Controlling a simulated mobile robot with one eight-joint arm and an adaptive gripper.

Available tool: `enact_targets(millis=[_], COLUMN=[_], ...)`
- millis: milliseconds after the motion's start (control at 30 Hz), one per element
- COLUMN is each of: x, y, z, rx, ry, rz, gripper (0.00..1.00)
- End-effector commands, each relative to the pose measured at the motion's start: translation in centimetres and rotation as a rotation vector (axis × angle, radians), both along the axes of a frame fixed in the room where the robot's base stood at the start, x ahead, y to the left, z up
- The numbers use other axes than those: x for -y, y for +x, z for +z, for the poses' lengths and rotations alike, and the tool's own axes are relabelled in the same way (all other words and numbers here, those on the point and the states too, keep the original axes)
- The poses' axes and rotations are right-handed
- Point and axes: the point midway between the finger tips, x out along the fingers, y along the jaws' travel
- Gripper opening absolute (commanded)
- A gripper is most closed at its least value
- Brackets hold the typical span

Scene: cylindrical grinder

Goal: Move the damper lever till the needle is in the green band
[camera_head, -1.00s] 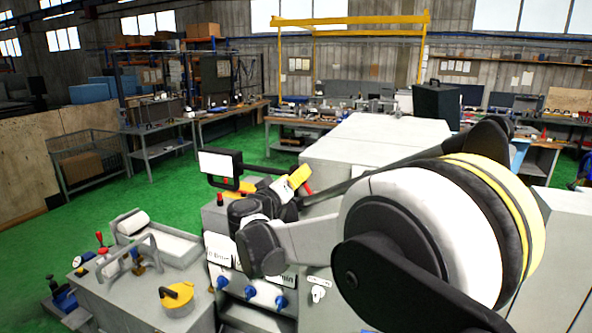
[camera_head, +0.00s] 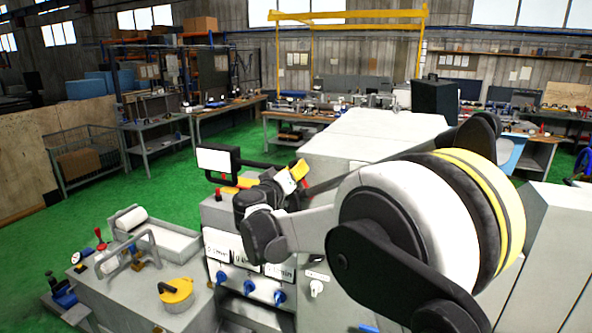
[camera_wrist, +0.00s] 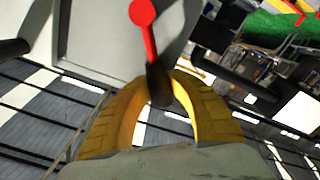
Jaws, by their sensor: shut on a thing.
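The damper lever (camera_wrist: 149,40) shows in the wrist view as a red bar with a round red end at the top and a dark grip at its lower end. My gripper (camera_wrist: 160,92) has its two curved yellow fingers closed around the dark grip. In the head view my gripper (camera_head: 298,171) is above the grey machine cabinet, at the far side of my arm, and the lever is mostly hidden there. I cannot make out a needle or a green band in either view.
A grey cabinet front carries white l/min labels (camera_head: 217,247) and several blue knobs (camera_head: 249,288). A black-framed screen (camera_head: 214,160) stands left of my gripper. A bench with a yellow-topped part (camera_head: 176,291) is at lower left. Green floor lies open behind.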

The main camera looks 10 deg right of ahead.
Motion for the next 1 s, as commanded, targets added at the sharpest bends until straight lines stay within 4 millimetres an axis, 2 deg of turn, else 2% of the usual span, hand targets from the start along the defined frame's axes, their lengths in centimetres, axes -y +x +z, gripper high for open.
enact_targets(millis=[233,533,567,633,1000], x=[1.2,1.3,1.3,1.3,1.0], y=[-1.0,-1.1,-1.0,-1.0,-1.3], z=[0.5,0.7,0.7,0.7,0.8], rx=[0.118,0.131,0.131,0.13,0.131], ry=[0.163,0.183,0.183,0.182,0.181], rz=[-0.001,-0.001,-0.001,-0.001,0.001], gripper=[0.0,0.0,0.22,0.44,0.45])
